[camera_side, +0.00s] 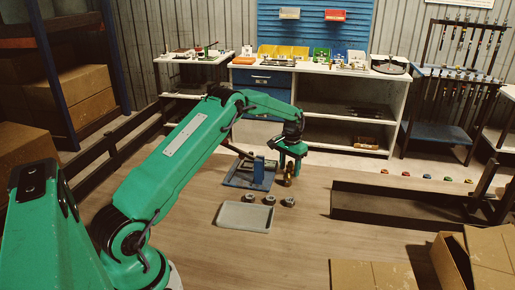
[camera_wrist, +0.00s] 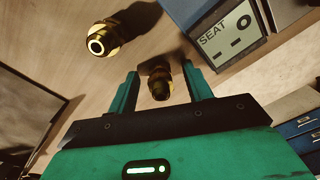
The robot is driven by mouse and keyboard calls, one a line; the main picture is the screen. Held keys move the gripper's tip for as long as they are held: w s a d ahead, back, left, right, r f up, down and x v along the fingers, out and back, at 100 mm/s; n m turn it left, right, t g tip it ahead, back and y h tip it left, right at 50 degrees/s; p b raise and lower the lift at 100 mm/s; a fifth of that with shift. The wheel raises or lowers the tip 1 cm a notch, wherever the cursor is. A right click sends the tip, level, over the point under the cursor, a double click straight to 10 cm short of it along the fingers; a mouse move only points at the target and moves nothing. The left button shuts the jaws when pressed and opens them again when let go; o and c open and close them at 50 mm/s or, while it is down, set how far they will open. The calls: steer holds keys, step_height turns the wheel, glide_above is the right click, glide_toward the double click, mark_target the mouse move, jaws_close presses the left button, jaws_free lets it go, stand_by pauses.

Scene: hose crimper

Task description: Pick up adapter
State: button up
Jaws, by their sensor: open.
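A brass and dark fitting (camera_wrist: 158,82), likely the adapter, stands between the two green fingers of my gripper (camera_wrist: 161,84) in the wrist view. The fingers are open, one on each side; I cannot tell whether either touches it. A second brass fitting (camera_wrist: 102,39) with a pale round end is apart from the fingers, to the upper left. In the side view my gripper (camera_side: 290,162) points down above the table, with a small brass piece (camera_side: 288,182) at its tips. I cannot tell which fitting that is.
A blue device (camera_side: 255,172) stands left of my gripper; its "SEAT" display (camera_wrist: 228,36) is close to the right finger. Several small grey parts (camera_side: 270,200) and a grey tray (camera_side: 245,217) lie nearer the camera. A dark trough (camera_side: 390,205) is at right.

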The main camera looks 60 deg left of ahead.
mark_target(290, 162)
stand_by(0.4)
jaws_close()
steer(key=shift+r, duration=0.1)
steer(key=shift+r, duration=0.5)
step_height(290, 162, up, 3)
steer(key=shift+r, duration=0.1)
steer(key=s+d+r, duration=0.2)
steer(key=d+r, duration=0.4)
steer(key=d, duration=0.5)
steer(key=shift+d+r, duration=0.25)
steer(key=shift+r, duration=0.05)
